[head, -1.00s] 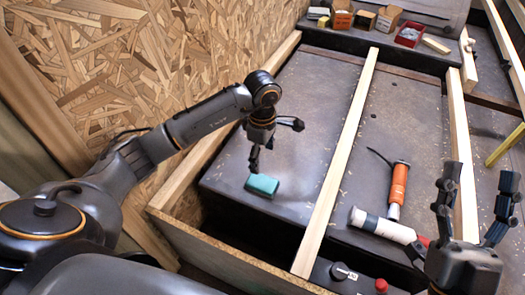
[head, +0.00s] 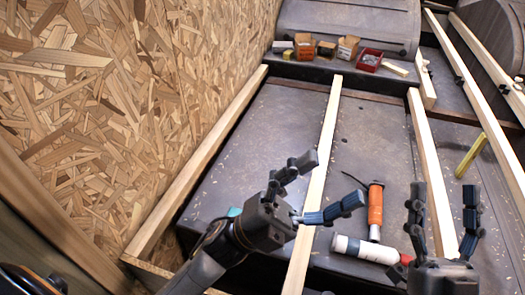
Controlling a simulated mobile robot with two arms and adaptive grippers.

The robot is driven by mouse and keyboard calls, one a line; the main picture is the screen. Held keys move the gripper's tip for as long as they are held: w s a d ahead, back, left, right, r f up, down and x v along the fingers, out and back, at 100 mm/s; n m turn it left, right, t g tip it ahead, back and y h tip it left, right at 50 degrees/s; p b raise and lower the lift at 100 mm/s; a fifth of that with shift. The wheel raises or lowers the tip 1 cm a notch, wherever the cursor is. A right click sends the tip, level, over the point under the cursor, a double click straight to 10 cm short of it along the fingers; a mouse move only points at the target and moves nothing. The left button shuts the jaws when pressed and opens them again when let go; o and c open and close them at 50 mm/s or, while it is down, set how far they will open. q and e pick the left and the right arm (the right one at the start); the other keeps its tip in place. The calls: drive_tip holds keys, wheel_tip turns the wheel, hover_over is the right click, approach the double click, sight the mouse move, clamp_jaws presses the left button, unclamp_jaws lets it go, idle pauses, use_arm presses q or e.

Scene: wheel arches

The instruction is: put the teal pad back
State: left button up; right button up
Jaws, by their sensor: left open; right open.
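The teal pad (head: 234,212) lies on the dark panel at the left, beside my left arm. Only a small part of it shows; my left gripper and wrist hide the rest. My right gripper (head: 443,208) is open and empty near the right batten, well away from the pad.
An orange-handled tool (head: 375,208) and a white cylinder (head: 362,248) lie between the middle batten (head: 322,150) and the right batten (head: 428,160). Small boxes (head: 346,47) and a red tray (head: 369,60) stand at the back. A chipboard wall (head: 140,110) closes the left side.

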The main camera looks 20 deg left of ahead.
use_arm(q)
drive_tip(key=w+a+n+t+y, duration=0.1)
drive_tip(key=a+n+t+y, duration=0.2)
drive_tip(key=n, duration=0.6)
drive_tip(key=w+a+f+n+t+y, duration=0.1)
drive_tip(key=a+n+t+y, duration=0.3)
drive_tip(key=n+t+y, duration=0.3)
drive_tip(key=w+a+n+t+y, duration=0.2)
drive_tip(key=n+t+y, duration=0.3)
drive_tip(key=n+y, duration=0.4)
drive_tip(key=a+n, duration=0.1)
drive_tip(key=n, duration=0.1)
drive_tip(key=shift+a+f+n+t, duration=0.25)
drive_tip(key=shift+a+n+t, duration=0.05)
drive_tip(key=shift+n+t, duration=0.1)
drive_tip(key=shift+s, duration=0.1)
